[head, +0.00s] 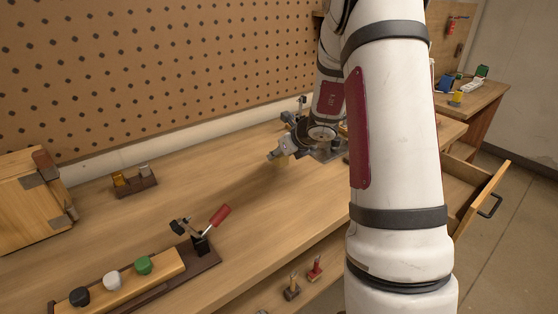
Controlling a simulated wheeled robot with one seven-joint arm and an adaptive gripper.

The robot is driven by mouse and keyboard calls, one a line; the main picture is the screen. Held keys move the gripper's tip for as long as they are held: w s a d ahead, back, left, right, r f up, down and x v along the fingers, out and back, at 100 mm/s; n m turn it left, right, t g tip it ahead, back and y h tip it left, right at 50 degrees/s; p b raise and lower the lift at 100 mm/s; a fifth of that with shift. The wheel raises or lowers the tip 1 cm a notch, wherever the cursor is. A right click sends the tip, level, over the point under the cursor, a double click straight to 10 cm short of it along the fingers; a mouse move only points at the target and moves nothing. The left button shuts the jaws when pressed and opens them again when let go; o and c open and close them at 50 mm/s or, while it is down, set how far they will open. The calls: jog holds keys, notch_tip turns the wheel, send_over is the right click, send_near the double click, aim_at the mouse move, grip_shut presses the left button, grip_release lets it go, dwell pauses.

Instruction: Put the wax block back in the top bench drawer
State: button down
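My gripper (283,154) is low over the middle of the wooden bench (225,185), near the back. It is small and seen from the side, so I cannot tell whether its fingers are open or shut. A pale yellowish patch shows by the fingertips; I cannot tell whether it is the wax block or bare bench. I cannot clearly identify the wax block anywhere. A bench drawer (485,205) at the right is pulled open, with a dark handle on its front. My arm hides part of the drawer and the bench's right part.
A toggle clamp with a red handle (219,215) and a strip with black, white and green knobs (144,265) stand front left. A wooden box (28,205) and small holder (135,187) are behind. Small red-topped parts (315,268) lie below the bench edge. Another bench (480,100) stands far right.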

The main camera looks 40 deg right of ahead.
aim_at(278, 161)
jog(key=shift+w, duration=0.25)
jog(key=shift+f+b, duration=0.4)
jog(key=shift+f, duration=1.35)
jog(key=shift+d+f, duration=0.1)
jog(key=shift+f, duration=0.1)
jog(key=c, duration=1.2)
grip_release()
jog(key=shift+o, duration=0.4)
jog(key=shift+r, duration=0.2)
